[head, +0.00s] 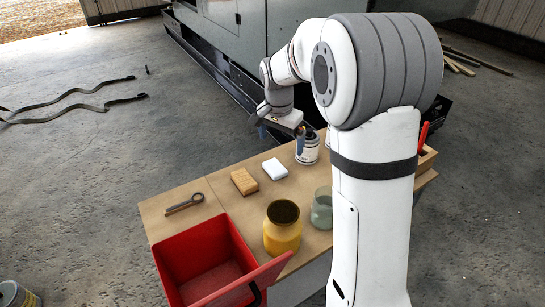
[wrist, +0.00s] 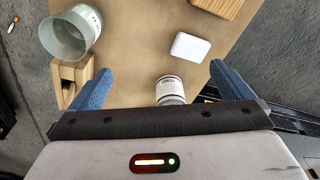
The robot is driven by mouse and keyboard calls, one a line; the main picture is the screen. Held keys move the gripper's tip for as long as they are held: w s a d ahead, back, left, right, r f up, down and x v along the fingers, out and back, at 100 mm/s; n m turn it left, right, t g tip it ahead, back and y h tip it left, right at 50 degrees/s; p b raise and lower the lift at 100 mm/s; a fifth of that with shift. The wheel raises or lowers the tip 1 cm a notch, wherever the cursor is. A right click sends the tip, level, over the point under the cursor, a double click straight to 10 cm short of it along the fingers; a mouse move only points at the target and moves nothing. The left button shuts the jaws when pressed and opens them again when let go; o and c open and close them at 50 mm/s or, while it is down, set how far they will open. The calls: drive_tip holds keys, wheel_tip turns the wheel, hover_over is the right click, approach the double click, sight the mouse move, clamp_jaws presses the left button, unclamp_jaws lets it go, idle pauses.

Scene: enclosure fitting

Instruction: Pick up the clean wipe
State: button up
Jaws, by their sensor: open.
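The clean wipe appears to be the small white folded pad (head: 275,169) lying flat on the tan table, beside a tan block. It also shows in the wrist view (wrist: 190,47), above and between the fingertips in the picture, untouched. My gripper (wrist: 160,69) is open and empty, with its two blue fingers spread apart. In the head view my gripper (head: 268,127) is held over the back edge of the table, beyond the wipe and near a white can. One finger is partly hidden there.
A white labelled can (head: 307,147) stands close to my gripper. The tan block (head: 244,181), a ring-ended metal tool (head: 184,203), a yellow jar (head: 283,227) and a glass jar (head: 321,208) are on the table. An open red box (head: 205,262) is at the front left.

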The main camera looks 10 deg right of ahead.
sight(275, 166)
drive_tip(key=w+f+m, duration=0.1)
drive_tip(key=w+f, duration=0.3)
drive_tip(key=w+f+m+b, duration=0.1)
drive_tip(key=w+f+m, duration=0.1)
drive_tip(key=w+f, duration=0.2)
drive_tip(key=w+a+f+m, duration=0.1)
drive_tip(key=w+f, duration=0.3)
drive_tip(key=f, duration=0.1)
drive_tip(key=shift+m+g, duration=0.3)
drive_tip(key=shift+m, duration=0.1)
drive_tip(key=shift+w+f+h, duration=0.15)
drive_tip(key=shift+f+h, duration=0.15)
drive_tip(key=shift+f, duration=0.15)
drive_tip(key=f, duration=0.3)
drive_tip(key=d+f, duration=0.1)
drive_tip(key=f, duration=0.3)
drive_tip(key=shift+d+f, duration=0.1)
drive_tip(key=shift+d, duration=0.1)
drive_tip(key=c, duration=0.9)
